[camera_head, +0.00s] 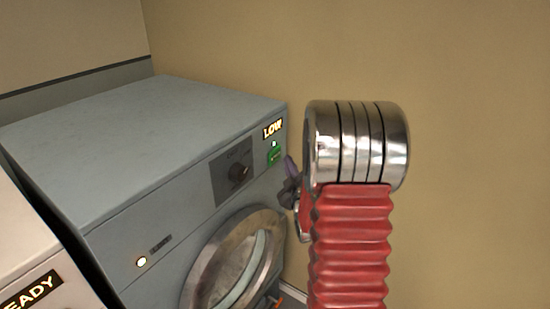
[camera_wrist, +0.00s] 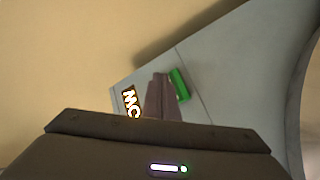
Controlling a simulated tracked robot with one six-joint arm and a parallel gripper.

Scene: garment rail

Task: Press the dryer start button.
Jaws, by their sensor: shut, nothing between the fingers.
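The dryer (camera_head: 140,140) is a grey front-loading machine in the head view. Its green start button (camera_head: 274,156) is at the upper right of the front panel, below a lit "LOW" display (camera_head: 272,129). In the wrist view the green button (camera_wrist: 179,84) lies just right of my fingertips, and the display (camera_wrist: 131,101) is to their left. My gripper (camera_wrist: 161,76) is shut and empty, its tips close to the button. I cannot tell whether they touch it. In the head view my gripper (camera_head: 290,168) shows partly at the dryer's right edge, mostly hidden behind my red arm.
A dark dial (camera_head: 238,172) sits left of the button, and a round door (camera_head: 235,262) is below. A small lit lamp (camera_head: 141,262) is on the front's left. A pale machine with a "READY" sign (camera_head: 30,291) stands at left. A beige wall (camera_head: 470,120) is behind.

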